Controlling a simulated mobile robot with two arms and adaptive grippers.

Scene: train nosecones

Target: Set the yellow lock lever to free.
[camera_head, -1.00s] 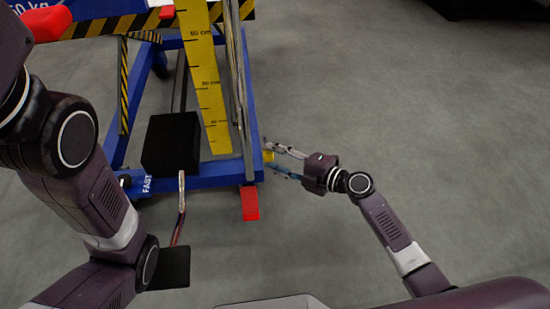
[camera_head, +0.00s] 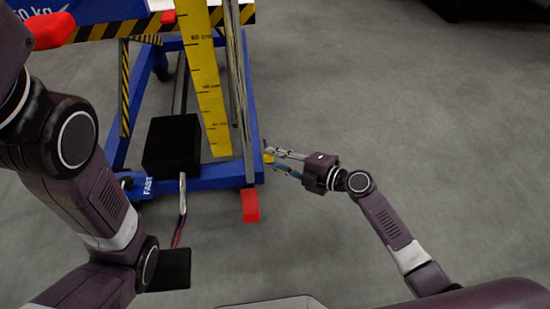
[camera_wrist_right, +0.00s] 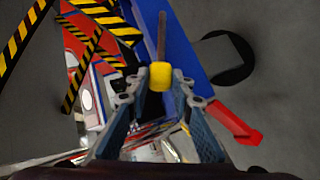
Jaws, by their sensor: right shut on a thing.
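The yellow lock lever (camera_head: 267,157) sits at the right side of the blue lift frame, low near the floor. In the right wrist view its yellow knob (camera_wrist_right: 160,77) lies between my fingertips, with a thin brownish rod running up from it. My right gripper (camera_head: 274,161) reaches in from the right and is shut on the knob. The fingers also show in the right wrist view (camera_wrist_right: 160,92), one on each side of the knob. My left arm comes in from the left, but its gripper is out of view.
The blue lift frame (camera_head: 215,176) carries a yellow centimetre scale (camera_head: 205,85), a black box (camera_head: 171,145) and a red foot piece (camera_head: 250,206). A black pedal (camera_head: 171,270) juts forward. The grey floor to the right is clear.

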